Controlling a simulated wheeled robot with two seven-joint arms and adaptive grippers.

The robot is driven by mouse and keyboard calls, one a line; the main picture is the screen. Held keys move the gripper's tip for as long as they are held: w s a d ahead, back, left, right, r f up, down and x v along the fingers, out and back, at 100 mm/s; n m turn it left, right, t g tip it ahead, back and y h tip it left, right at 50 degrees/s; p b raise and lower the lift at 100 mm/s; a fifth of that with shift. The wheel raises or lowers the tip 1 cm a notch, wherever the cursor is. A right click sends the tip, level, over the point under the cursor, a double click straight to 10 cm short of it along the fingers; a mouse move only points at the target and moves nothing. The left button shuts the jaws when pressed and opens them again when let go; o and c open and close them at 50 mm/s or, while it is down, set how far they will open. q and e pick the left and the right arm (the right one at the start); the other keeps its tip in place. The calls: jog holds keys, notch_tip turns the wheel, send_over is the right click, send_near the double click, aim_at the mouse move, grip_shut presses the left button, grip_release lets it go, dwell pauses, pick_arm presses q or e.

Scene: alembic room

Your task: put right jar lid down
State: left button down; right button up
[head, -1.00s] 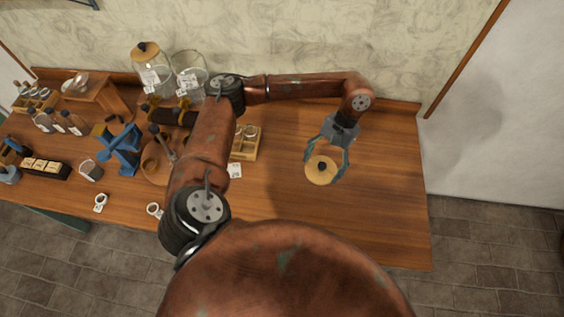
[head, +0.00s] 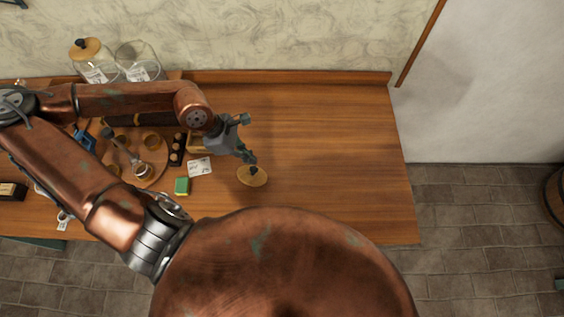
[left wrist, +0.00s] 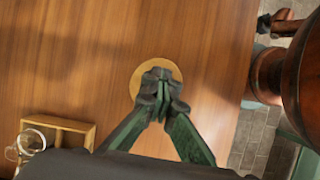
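The jar lid is a round pale wooden disc with a dark knob (head: 252,178). It is low over the right part of the table, tilted or flat, and I cannot tell whether it touches the wood. My left gripper (head: 249,157) reaches down to it from the upper left. In the left wrist view the fingertips (left wrist: 161,84) come together over the middle of the lid (left wrist: 137,82) and hide its knob. They look closed on the knob. Two glass jars stand at the back left: one with a wooden lid (head: 95,72), one seemingly without (head: 140,68). My right gripper is out of view.
A round wooden tray (head: 155,178) is farther left. A small wooden box (left wrist: 62,128) shows in the left wrist view. The table (head: 330,150) is clear to the right.

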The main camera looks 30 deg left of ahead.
pick_arm(q)
jog(key=shift+s+d+r+n+t+y, duration=0.15)
jog(key=shift+s+d+n+t, duration=0.2)
jog(key=shift+s+n, duration=0.4)
jog(key=shift+s+d+n+t+y, duration=0.15)
jog(key=shift+s+d+n, duration=0.25)
jog(key=shift+s+n, duration=0.3)
